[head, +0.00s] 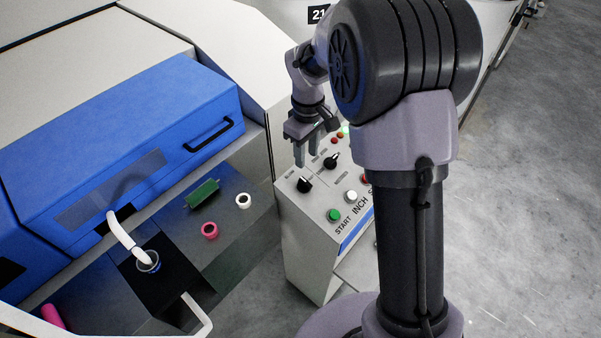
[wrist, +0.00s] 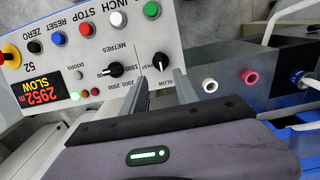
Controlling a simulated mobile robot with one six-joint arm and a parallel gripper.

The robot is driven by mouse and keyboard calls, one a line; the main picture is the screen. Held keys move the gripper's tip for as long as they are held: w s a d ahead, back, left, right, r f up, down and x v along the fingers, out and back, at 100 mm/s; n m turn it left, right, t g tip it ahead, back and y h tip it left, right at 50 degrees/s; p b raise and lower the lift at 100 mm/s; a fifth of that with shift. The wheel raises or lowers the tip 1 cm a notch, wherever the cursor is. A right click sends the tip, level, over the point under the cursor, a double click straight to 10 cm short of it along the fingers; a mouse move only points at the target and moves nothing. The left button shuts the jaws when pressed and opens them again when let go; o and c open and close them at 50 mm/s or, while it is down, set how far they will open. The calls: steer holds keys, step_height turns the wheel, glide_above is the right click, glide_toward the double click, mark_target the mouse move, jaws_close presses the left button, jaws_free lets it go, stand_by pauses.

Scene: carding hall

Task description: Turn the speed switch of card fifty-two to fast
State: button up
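The console of card fifty-two (head: 300,222), marked 52 in the wrist view, carries two black knobs. The speed switch (wrist: 160,60) is the knob by the FAST and SLOW lettering, nearest the START button; it also shows in the head view (head: 304,184). A small pale mark shows on it, but its exact setting is hard to read. The display (wrist: 40,88) shows red digits and the word SLOW. My gripper (head: 305,160) is above the switch, fingers pointing down. In the wrist view its fingers (wrist: 164,75) are apart and empty, with the switch just beyond their tips.
The METRES knob (wrist: 115,70) sits close beside the switch. Left of the console are pink and white rings on a dark surface and a blue machine cover (head: 140,140).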

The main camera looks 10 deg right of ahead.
mark_target(306, 181)
step_height(306, 181, down, 11)
steer(key=b, duration=0.2)
steer(key=shift+w+f+b, duration=0.1)
steer(key=shift+b, duration=0.25)
jaws_close()
